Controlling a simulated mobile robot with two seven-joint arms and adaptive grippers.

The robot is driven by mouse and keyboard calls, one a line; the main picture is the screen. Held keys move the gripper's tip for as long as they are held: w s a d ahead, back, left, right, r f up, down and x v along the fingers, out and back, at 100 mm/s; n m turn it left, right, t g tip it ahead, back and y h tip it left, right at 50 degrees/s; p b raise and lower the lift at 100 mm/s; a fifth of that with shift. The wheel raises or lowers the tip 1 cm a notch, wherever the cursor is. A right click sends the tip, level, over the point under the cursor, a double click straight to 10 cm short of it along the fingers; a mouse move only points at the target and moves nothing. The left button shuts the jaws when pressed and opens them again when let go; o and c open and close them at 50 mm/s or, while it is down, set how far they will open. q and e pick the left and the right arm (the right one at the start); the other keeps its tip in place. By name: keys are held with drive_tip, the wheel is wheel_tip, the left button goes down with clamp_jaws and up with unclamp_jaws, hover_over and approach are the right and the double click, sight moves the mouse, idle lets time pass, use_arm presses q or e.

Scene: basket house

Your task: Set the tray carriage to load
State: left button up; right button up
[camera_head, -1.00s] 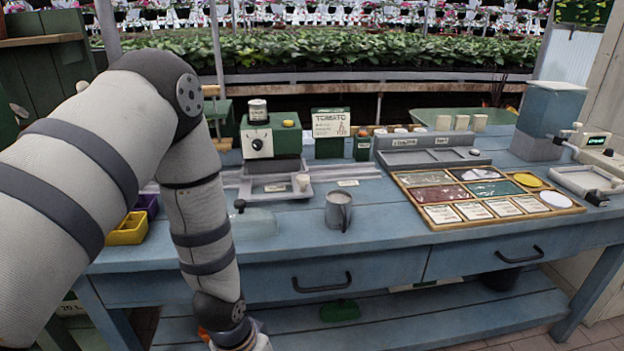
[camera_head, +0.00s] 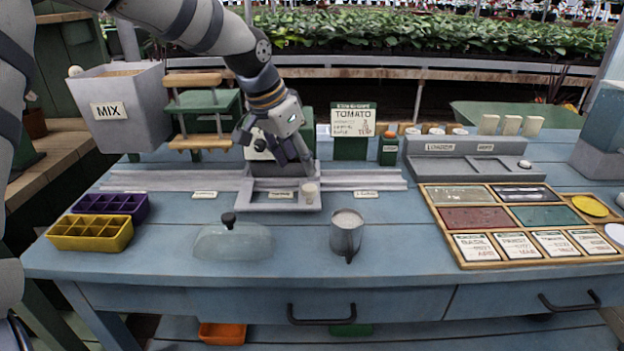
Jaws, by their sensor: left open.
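The grey tray carriage (camera_head: 256,203) sits at the middle of its pale rail (camera_head: 355,180) on the blue bench, in front of the green machine. A small pale knob (camera_head: 310,187) stands at its right side. Small labels lie along the rail's front at left (camera_head: 205,194), middle and right (camera_head: 367,194); their words are too small to read. The carriage is by the middle one. My left gripper (camera_head: 292,160) is open and points down above the back of the carriage, in front of the machine, hiding part of it. I cannot tell whether it touches anything. My right gripper is out of view.
A grey metal cup (camera_head: 346,234) and a clear lid with a dark knob (camera_head: 232,241) stand in front of the rail. Yellow (camera_head: 91,233) and purple seed trays lie at left, below the MIX bin (camera_head: 120,105). A wooden sorting board (camera_head: 480,262) lies at right.

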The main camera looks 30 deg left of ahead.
sight(309, 187)
use_arm(q)
drive_tip(key=b+x, duration=0.1)
drive_tip(key=x, duration=0.6)
drive_tip(key=shift+f, duration=0.15)
drive_tip(key=shift+w+f, duration=0.25)
drive_tip(key=shift+f, duration=0.25)
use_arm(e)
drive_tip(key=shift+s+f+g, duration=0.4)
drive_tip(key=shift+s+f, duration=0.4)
use_arm(q)
drive_tip(key=shift+d, duration=0.1)
clamp_jaws()
